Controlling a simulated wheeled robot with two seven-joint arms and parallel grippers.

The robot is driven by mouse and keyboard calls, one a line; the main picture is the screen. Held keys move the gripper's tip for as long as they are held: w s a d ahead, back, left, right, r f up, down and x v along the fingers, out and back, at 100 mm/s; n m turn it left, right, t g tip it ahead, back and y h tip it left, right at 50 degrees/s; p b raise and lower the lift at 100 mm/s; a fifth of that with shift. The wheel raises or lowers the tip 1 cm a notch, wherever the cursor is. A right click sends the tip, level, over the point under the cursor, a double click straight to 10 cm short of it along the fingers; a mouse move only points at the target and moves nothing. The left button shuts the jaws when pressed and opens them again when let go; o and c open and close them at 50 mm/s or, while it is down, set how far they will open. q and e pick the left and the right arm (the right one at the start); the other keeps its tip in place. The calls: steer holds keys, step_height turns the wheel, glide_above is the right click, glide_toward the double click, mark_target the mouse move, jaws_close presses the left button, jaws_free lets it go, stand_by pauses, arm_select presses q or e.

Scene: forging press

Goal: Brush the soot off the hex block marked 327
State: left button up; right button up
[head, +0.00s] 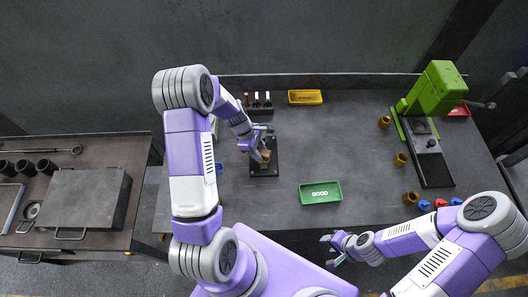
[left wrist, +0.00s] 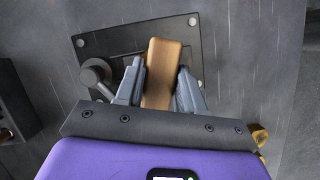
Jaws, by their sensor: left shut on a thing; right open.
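My left gripper (head: 262,150) is shut on a tan, wood-coloured block-like thing (left wrist: 158,70), which may be a brush handle. It holds this thing over a dark plate (head: 257,171) with bolted corners; the plate also shows in the left wrist view (left wrist: 118,42). Whether the held thing touches anything below is hidden. Several brown, block-like pieces stand on the right of the table, one of them (head: 400,159) left of the press. No 327 mark is readable on any piece. My right gripper (head: 335,246) is open and empty at the table's front edge.
A green tray marked GOOD (head: 320,199) lies right of the plate. A yellow tray (head: 305,97) and a small rack (head: 258,110) are at the back. The green press (head: 435,90) stands right, near a red tray (head: 460,110).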

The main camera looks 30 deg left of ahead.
mark_target(268, 154)
arm_select(q)
steer(key=shift+d, duration=0.1)
stand_by(0.3)
steer(key=shift+w+d+f, duration=0.1)
steer(key=shift+w+d, duration=0.05)
steer(key=shift+d, duration=0.7)
steer(key=shift+w+d, duration=0.15)
steer(key=shift+d, duration=0.65)
steer(key=shift+s+a, duration=0.2)
steer(key=shift+a, duration=0.75)
steer(key=shift+s+a, duration=0.2)
steer(key=shift+a, duration=0.7)
steer(key=shift+w+d+p, duration=0.2)
steer(key=shift+w+d, duration=0.05)
steer(key=shift+d, duration=0.7)
steer(key=shift+w+d+p, duration=0.2)
steer(key=shift+d, duration=0.7)
